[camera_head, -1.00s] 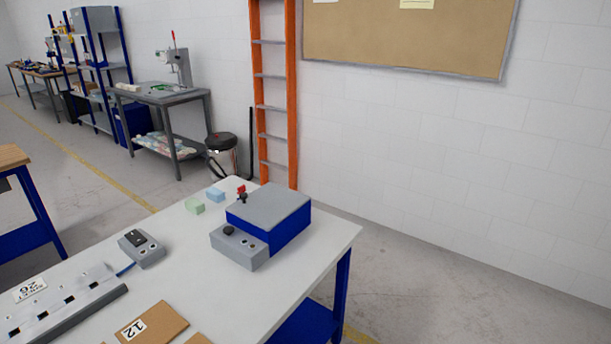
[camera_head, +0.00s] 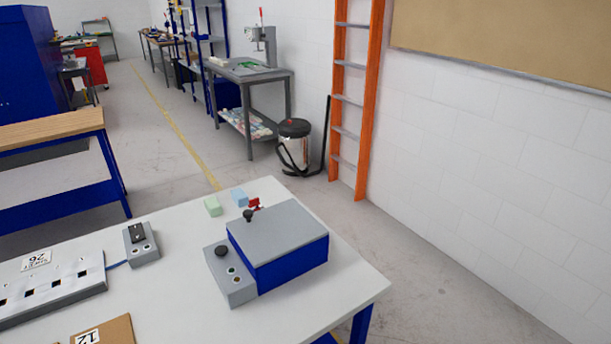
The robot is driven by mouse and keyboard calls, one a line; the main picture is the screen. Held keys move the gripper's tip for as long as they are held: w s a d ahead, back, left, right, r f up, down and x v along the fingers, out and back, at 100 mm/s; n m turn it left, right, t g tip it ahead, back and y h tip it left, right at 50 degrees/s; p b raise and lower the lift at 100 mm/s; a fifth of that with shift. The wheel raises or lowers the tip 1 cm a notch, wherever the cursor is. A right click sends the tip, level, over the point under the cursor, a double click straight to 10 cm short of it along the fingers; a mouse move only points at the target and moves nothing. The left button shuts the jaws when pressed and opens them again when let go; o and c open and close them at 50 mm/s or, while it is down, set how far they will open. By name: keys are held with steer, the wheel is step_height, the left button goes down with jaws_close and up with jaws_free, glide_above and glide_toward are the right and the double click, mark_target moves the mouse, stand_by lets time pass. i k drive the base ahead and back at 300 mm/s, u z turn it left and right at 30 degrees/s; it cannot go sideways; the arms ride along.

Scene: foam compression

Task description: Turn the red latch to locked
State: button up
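The red latch (camera_head: 254,204) is a small red piece at the back left edge of a box with a grey lid (camera_head: 278,230) and blue sides (camera_head: 297,263). A black knob (camera_head: 248,215) stands just in front of the latch. The lid looks closed. The latch is small here, and I cannot tell whether it is locked. A grey control panel (camera_head: 238,290) with a black knob and buttons sits against the box's left side. The box stands on a white-topped table (camera_head: 180,290). My gripper is not in view.
A green block (camera_head: 212,206) and a light blue block (camera_head: 239,197) lie behind the box. A grey switch box (camera_head: 141,245) and a slotted grey strip (camera_head: 50,290) are at left, with a cardboard piece (camera_head: 105,331) in front. Open floor lies right of the table.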

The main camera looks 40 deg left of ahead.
mark_target(254, 201)
steer(key=u, duration=0.7)
steer(key=i, duration=1.1)
steer(key=u, duration=0.85)
steer(key=k, duration=0.75)
steer(key=u, duration=0.15)
steer(key=i, duration=0.85)
steer(key=z, duration=0.05)
